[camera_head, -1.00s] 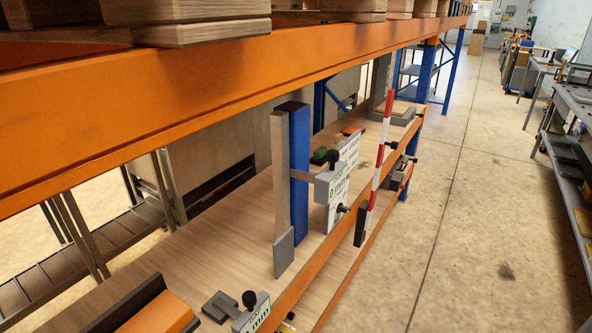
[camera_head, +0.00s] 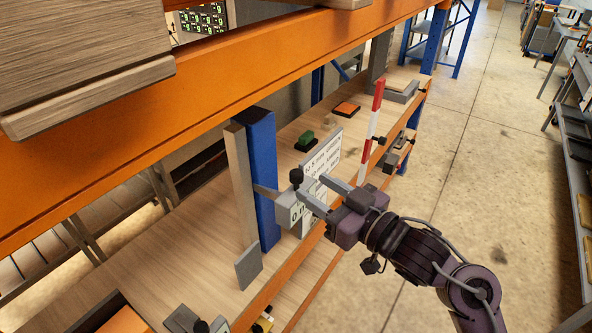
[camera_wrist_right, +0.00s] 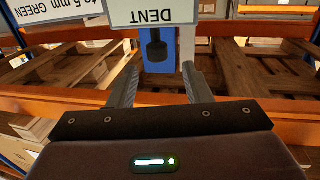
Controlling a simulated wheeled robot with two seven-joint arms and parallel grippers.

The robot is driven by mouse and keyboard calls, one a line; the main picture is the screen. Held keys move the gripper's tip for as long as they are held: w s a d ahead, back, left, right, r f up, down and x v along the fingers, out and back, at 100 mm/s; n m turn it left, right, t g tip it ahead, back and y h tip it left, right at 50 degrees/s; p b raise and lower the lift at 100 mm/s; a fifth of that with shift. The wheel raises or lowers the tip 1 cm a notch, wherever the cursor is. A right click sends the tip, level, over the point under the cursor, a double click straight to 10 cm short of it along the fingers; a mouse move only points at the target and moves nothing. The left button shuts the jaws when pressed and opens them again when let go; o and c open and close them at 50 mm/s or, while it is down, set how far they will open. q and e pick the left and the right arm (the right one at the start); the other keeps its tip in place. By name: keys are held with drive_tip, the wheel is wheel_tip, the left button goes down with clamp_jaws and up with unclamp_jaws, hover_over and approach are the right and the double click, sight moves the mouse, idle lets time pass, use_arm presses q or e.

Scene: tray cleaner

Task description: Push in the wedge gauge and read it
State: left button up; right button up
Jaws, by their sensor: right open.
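The wedge gauge (camera_head: 284,212) is a grey block with a black knob (camera_head: 296,179) and a thin tongue that reaches left to a blue upright (camera_head: 262,180). Part of its reading plate is hidden behind my fingers, and the visible digits are too small to read surely. My right gripper (camera_head: 312,188) is open, with its fingertips close to the knob. In the right wrist view the knob (camera_wrist_right: 155,50) hangs just beyond and between the open fingertips (camera_wrist_right: 160,78). I cannot tell whether a finger touches the gauge. My left gripper is not in view.
A white sign board (camera_head: 322,165) stands just behind the gauge. A red and white pole (camera_head: 371,125) rises beyond my gripper. An orange beam (camera_head: 215,75) crosses overhead, and an orange edge (camera_head: 285,272) borders the wooden shelf (camera_head: 200,262). The aisle floor at right is clear.

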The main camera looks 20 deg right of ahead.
sight(302, 177)
drive_tip(key=p+x, duration=0.1)
drive_tip(key=x, duration=0.4)
drive_tip(key=shift+w, duration=0.4)
drive_tip(key=shift+w+a+f+p, duration=0.1)
drive_tip(key=shift+w+a+p, duration=0.05)
drive_tip(key=shift+w+p, duration=0.25)
drive_tip(key=shift+c, duration=0.3)
clamp_jaws()
drive_tip(key=x, duration=0.3)
drive_tip(key=shift+a+r, duration=0.2)
drive_tip(key=shift+a, duration=0.25)
